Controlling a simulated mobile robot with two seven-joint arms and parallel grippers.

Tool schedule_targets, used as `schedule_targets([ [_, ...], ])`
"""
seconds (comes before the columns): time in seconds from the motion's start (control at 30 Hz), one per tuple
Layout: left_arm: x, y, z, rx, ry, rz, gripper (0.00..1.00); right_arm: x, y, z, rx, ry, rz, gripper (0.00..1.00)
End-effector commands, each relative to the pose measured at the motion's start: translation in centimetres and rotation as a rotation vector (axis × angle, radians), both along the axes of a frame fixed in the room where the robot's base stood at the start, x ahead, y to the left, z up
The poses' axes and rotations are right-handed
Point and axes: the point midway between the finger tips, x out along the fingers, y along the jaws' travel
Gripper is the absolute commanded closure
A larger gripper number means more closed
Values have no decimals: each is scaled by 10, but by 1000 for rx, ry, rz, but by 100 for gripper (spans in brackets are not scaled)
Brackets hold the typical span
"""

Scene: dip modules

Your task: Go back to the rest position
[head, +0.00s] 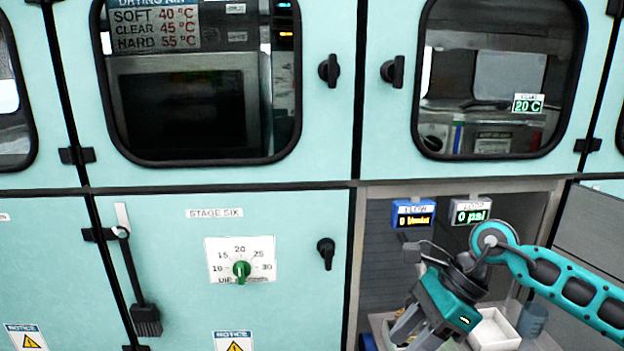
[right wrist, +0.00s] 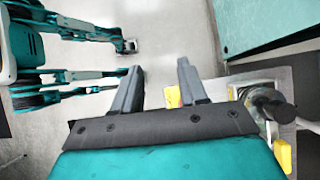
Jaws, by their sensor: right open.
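My right gripper (head: 418,332) shows in the head view at the lower right, in front of an open bay, pointing down and left. In the right wrist view its two grey fingers (right wrist: 158,85) stand apart with nothing between them, so it is open and empty. Teal arm links of mine run along the upper left of the right wrist view and end in a small dark tip, too small to read. My left gripper does not show in the head view.
The open bay holds a blue flow display (head: 414,214), a psi display (head: 471,212), a white tray (head: 495,330) and a bluish cup (head: 533,318). Left of it is a closed panel with a green-knobbed dial (head: 241,270) and a black handle (head: 326,252). Windowed doors line the top.

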Motion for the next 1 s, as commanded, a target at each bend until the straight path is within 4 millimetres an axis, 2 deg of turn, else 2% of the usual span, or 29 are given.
schedule_targets([
  [0.03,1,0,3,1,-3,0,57,-12,28,-3,118,61,-32,57],
  [0.1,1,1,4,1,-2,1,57,-25,63,0,291,155,-103,57],
  [0.2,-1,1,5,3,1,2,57,-39,104,14,545,327,-239,57],
  [0.3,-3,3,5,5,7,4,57,-44,129,31,782,530,-404,57],
  [0.4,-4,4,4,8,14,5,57,-40,136,44,998,757,-596,57],
  [0.53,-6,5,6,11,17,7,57,-26,124,44,1243,1077,-881,57],
  [0.63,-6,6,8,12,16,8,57,-16,101,26,1407,1338,-1124,57],
  [0.77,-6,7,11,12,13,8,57,-16,61,-21,1580,1686,-1473,57],
  [0.87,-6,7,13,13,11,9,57,-34,29,-71,1683,1949,-1761,57],
  [0.9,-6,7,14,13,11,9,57,-45,18,-91,-1586,-1894,1733,57],
  [1.0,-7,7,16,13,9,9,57,-79,-6,-138,-1333,-1703,1611,57],
])
